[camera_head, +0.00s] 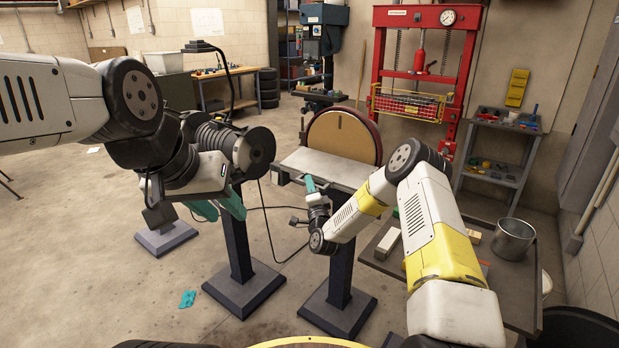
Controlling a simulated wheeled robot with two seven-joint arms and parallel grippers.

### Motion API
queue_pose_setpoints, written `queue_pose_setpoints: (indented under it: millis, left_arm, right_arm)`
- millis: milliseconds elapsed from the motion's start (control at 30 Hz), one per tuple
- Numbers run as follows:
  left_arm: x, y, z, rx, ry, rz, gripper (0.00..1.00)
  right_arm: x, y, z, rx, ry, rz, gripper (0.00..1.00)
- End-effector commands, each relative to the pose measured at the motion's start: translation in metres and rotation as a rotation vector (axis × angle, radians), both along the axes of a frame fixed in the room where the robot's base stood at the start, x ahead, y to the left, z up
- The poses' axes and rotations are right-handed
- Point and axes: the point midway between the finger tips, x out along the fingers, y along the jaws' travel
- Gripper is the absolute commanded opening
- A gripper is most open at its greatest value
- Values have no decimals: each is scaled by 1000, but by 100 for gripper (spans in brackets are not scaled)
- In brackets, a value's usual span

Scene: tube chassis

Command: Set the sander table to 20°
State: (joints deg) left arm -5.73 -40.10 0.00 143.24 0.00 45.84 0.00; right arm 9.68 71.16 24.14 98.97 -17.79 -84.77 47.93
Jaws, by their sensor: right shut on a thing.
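The disc sander has a tan round disc (340,138) with a dark red rim. Its grey sander table (329,168) sits in front of the disc and looks close to level; I cannot read its angle. My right gripper (310,186) is at the table's front edge, its teal fingertips overlapping the edge. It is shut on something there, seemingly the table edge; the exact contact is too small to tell. My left gripper (222,208) hangs left of the sander, its two teal fingers apart and empty. No angle scale is readable.
A grinder (254,149) on a dark pedestal stands left of the sander, close to my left arm. A workbench (385,262) with blocks and a metal bucket (513,239) is at the right. A red press (423,60) stands behind. A teal cloth (187,298) lies on the floor.

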Motion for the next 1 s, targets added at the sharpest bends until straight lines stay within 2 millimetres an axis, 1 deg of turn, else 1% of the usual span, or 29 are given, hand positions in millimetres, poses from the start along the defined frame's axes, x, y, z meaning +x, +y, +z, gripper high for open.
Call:
queue_pose_setpoints:
  millis: [33, 200, 300, 533, 567, 600, 667, 1000]
  left_arm:
    - [0, 0, 0, 0, 0, 0, 36]
    - [0, 0, 0, 0, 0, 0, 36]
    - [0, 0, 0, 0, 0, 0, 36]
    - [0, 0, 0, 0, 0, 0, 36]
    - [0, 0, 0, 0, 0, 0, 36]
    - [0, 0, 0, 0, 0, 0, 36]
    - [0, 0, 0, 0, 0, 0, 36]
    - [0, 0, 0, 0, 0, 0, 36]
  right_arm:
    - [2, -2, -10, -21, -23, -2, 0]
    - [7, -6, -29, -43, -57, -2, 0]
    - [8, -7, -33, -43, -55, -1, 0]
    - [8, -7, -33, -42, -55, -1, 0]
    - [8, -7, -33, -42, -55, -1, 15]
    - [8, -7, -33, -42, -55, -1, 22]
    - [8, -7, -33, -42, -55, -1, 34]
    - [6, -7, -33, -42, -55, 0, 34]
